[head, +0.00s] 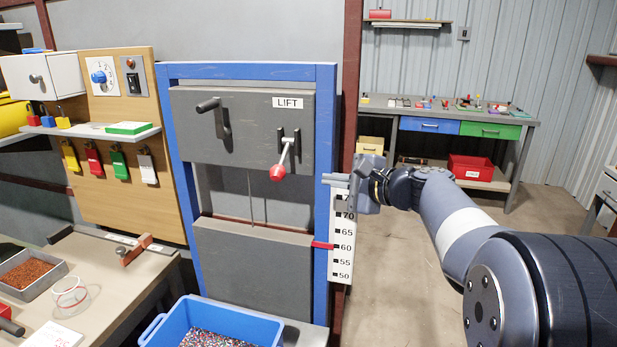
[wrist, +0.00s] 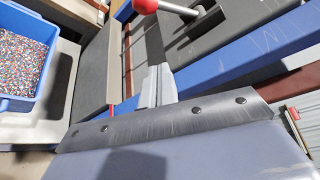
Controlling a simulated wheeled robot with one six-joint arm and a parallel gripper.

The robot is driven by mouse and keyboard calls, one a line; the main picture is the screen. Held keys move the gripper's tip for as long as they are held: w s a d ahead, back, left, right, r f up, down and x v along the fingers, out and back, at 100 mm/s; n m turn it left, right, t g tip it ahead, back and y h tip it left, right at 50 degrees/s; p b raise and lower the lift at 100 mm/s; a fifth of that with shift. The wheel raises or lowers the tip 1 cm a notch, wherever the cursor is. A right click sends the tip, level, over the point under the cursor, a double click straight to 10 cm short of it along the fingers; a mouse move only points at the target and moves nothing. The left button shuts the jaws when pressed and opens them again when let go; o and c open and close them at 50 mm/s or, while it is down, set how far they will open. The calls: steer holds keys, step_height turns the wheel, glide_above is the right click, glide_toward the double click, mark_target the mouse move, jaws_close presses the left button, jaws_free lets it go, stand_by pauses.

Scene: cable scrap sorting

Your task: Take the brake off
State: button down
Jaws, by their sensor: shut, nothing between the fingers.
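A lever with a red ball knob (head: 277,172) hangs down and slightly left from a slotted plate on the dark LIFT panel (head: 240,140). The knob also shows at the top of the wrist view (wrist: 145,5), with its metal rod running right. A black crank-like handle (head: 210,105) sits on the panel's upper left. My gripper (head: 325,179) is shut and empty, pointing left in front of the frame's right blue post. It is right of the red knob and apart from it. In the wrist view my fingers (wrist: 158,84) are together below the knob.
A white scale (head: 341,250) with a red pointer (head: 322,245) runs beside the right post. A blue bin (head: 170,327) of mixed granules stands below the lift. A wooden board (head: 117,190) with coloured tags is at left. Open floor lies to the right.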

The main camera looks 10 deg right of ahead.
mark_target(281, 161)
steer(key=w+a+p, duration=0.1)
steer(key=w+a, duration=0.3)
steer(key=a, duration=0.4)
steer(key=shift+f+p, duration=0.15)
steer(key=shift+p, duration=0.2)
steer(key=shift+s, duration=0.1)
steer(key=shift+p, duration=0.35)
steer(key=shift+s+a+r+p, duration=0.1)
steer(key=shift+r+p, duration=0.15)
steer(key=shift+p, duration=0.25)
